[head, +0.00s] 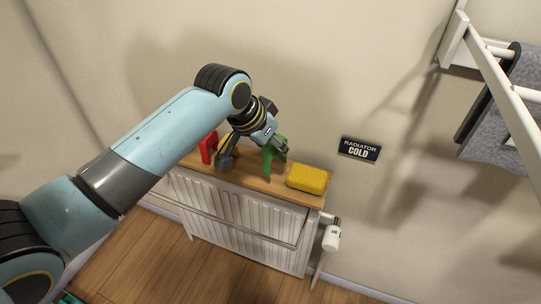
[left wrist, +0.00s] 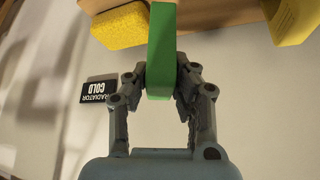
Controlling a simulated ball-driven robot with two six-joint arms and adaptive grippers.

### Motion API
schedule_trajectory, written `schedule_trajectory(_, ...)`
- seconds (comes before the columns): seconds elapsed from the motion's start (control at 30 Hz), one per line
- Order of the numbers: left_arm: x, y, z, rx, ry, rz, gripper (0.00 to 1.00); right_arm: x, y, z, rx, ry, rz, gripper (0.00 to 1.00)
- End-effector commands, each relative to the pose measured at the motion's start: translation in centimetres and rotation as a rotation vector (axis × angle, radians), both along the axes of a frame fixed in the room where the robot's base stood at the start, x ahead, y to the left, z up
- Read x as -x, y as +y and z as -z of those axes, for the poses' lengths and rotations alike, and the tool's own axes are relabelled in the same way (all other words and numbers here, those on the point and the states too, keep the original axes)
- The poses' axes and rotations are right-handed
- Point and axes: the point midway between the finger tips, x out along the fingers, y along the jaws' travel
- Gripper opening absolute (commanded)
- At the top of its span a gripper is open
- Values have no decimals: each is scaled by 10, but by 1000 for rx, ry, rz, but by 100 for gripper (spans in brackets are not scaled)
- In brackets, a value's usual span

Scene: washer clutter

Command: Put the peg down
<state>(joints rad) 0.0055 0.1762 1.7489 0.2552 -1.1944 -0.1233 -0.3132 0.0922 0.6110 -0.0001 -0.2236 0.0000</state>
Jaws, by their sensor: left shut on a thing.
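A green peg (left wrist: 161,45) stands between the fingers of my left gripper (left wrist: 162,82) in the left wrist view. The gripper is shut on it, with one finger on each side. In the head view the green peg (head: 267,160) is partly behind my left gripper (head: 274,143), over the wooden shelf top (head: 240,182) of the radiator. Its lower end is close to the shelf; I cannot tell whether it touches. My right gripper is not in view.
A yellow sponge (head: 307,179) lies right of the peg on the shelf. A red object (head: 208,147) and a partly hidden yellow one (head: 224,143) stand to the left. A sign (head: 359,150) is on the wall. A rack with a grey towel (head: 505,110) is at right.

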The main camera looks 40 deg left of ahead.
Motion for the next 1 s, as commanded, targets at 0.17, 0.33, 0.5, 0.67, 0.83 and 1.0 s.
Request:
schedule_trajectory(0.17,-16,22,16,0,-1,-1,4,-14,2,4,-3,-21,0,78)
schedule_trajectory(0.33,-18,26,30,1,2,-3,4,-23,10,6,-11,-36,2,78)
schedule_trajectory(0.5,-18,25,55,1,1,-3,4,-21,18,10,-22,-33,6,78)
schedule_trajectory(0.67,-18,25,59,1,-1,-1,4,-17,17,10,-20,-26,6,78)
schedule_trajectory(0.83,-18,25,59,1,-1,-1,4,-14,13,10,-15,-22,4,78)
schedule_trajectory(1.0,-18,25,61,0,-1,-1,33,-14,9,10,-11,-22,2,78)
